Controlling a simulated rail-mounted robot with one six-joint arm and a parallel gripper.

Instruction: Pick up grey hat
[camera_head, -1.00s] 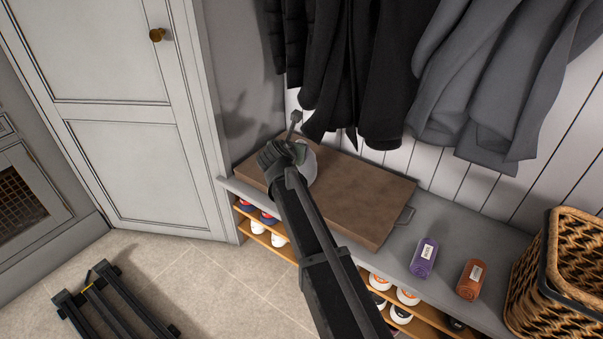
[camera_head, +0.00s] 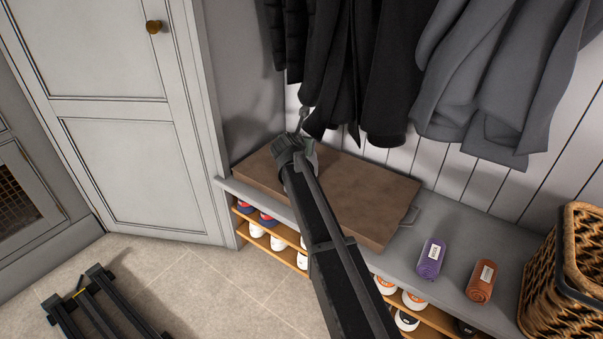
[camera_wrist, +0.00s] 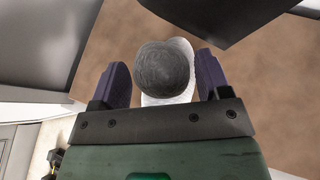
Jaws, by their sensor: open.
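The grey hat (camera_wrist: 165,68) is a rounded dark grey shape in the wrist view, with a pale, whitish part showing at its lower edge and right side. My gripper (camera_wrist: 163,75) is open, with one dark finger on each side of the hat and visible gaps between. Whether the fingers are level with the hat or above it, I cannot tell. In the head view my gripper (camera_head: 303,137) is over the left part of a brown board (camera_head: 370,198) on the bench. There my own arm hides most of the hat.
Dark coats (camera_head: 345,70) and grey coats (camera_head: 490,80) hang close behind the gripper. Shoes sit on shelves below.

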